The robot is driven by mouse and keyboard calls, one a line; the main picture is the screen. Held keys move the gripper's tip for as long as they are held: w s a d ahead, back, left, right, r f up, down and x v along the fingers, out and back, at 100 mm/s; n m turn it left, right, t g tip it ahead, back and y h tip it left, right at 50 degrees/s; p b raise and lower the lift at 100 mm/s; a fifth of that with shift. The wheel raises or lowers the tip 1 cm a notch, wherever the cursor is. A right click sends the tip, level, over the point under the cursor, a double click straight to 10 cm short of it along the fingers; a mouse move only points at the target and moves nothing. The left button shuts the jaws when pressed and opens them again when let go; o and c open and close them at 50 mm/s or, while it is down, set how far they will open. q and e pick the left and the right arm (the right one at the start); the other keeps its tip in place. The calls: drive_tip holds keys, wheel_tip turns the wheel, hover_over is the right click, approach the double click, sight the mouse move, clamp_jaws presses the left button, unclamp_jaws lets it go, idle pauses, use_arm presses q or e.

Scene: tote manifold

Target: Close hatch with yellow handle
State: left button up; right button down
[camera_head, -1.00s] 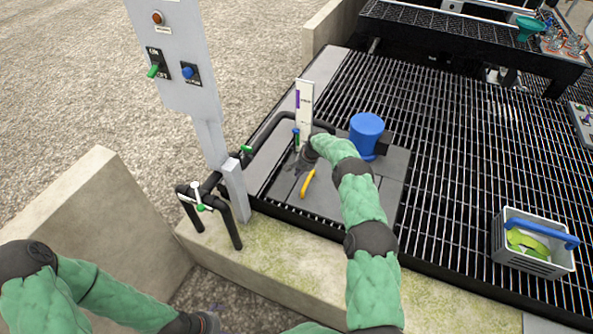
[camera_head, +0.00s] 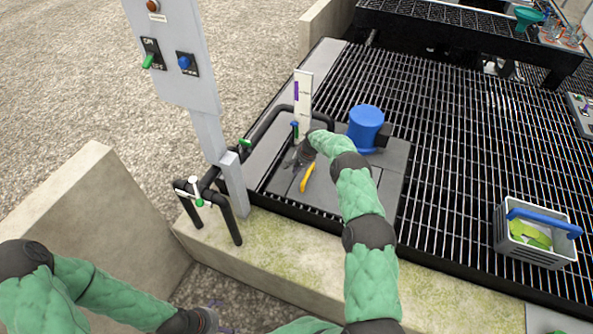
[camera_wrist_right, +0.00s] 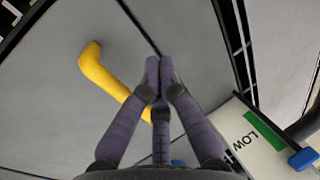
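The yellow handle (camera_head: 307,179) is on a grey hatch panel (camera_head: 325,195) in the platform. The panel looks flat among the grey plates, but I cannot tell whether it is fully flush. The handle also shows in the right wrist view (camera_wrist_right: 103,72), its lower end partly hidden behind my fingers. My right gripper (camera_head: 298,162) is low over the panels, just beyond the handle. In the wrist view my right gripper (camera_wrist_right: 159,70) has its fingertips together, with nothing visible between them. I cannot tell whether it touches the panel. My left arm's end is at the bottom edge, its fingers unclear.
A white gauge board (camera_head: 303,98) and black pipe (camera_head: 270,122) stand behind the right gripper. A blue cylinder (camera_head: 365,128) stands to its right. A grey control post (camera_head: 207,130) is at left. A grey crate (camera_head: 530,255) sits on open grating at right.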

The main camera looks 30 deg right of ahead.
wheel_tip(320, 180, up, 13)
drive_tip(key=w+a+p, duration=0.2)
drive_tip(key=p, duration=0.2)
drive_tip(key=shift+w+p, duration=0.25)
drive_tip(key=shift+p, duration=0.15)
drive_tip(key=s+a+f+n+g+y, duration=0.1)
drive_tip(key=s+a+f+n, duration=0.1)
drive_tip(key=s+a+f, duration=0.55)
drive_tip(key=s+a+f+n, duration=0.2)
drive_tip(key=s+a+f, duration=0.2)
drive_tip(key=s+a, duration=0.55)
drive_tip(key=s+a+r+n, duration=0.1)
drive_tip(key=s+a, duration=0.3)
drive_tip(key=s, duration=0.9)
drive_tip(key=s+a+r+n+g, duration=0.1)
drive_tip(key=s+a, duration=0.4)
drive_tip(key=s, duration=0.9)
drive_tip(key=shift+s+r+n+y, duration=0.2)
drive_tip(key=shift+n+y, duration=0.1)
drive_tip(key=shift+n, duration=0.4)
